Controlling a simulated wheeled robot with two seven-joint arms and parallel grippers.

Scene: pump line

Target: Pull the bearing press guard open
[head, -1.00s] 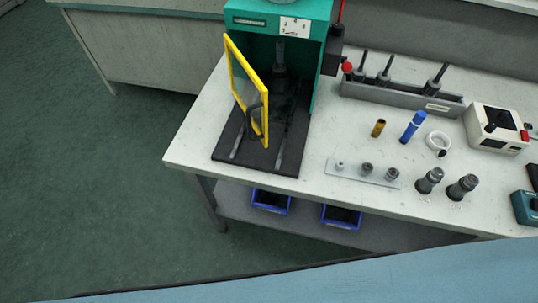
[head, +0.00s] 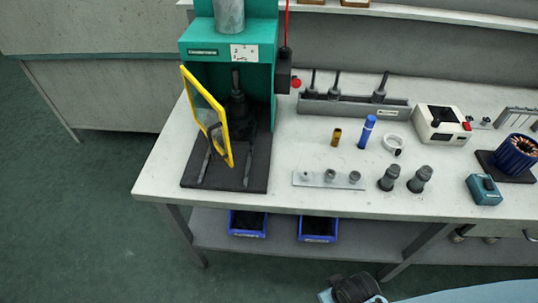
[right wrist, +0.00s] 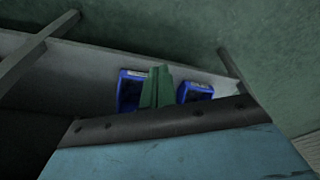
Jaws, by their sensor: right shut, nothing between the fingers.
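The bearing press (head: 267,75) is a green frame on a dark base plate at the left end of the bench in the head view. Its guard (head: 227,135) is a yellow-framed clear panel standing out at an angle from the press's left side, with the press opening exposed at its right. My right gripper (right wrist: 157,85) shows green fingers, shut and empty, in the right wrist view. It is apart from the guard, which that view does not show. My left gripper is not in view.
The white bench (head: 160,180) carries a grey tool rack (head: 350,107), a plate with small parts (head: 305,181), two dark cylinders and a white control box (head: 432,115). Blue bins (head: 318,238) sit on the lower shelf (head: 270,235). Open green floor lies left of the bench.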

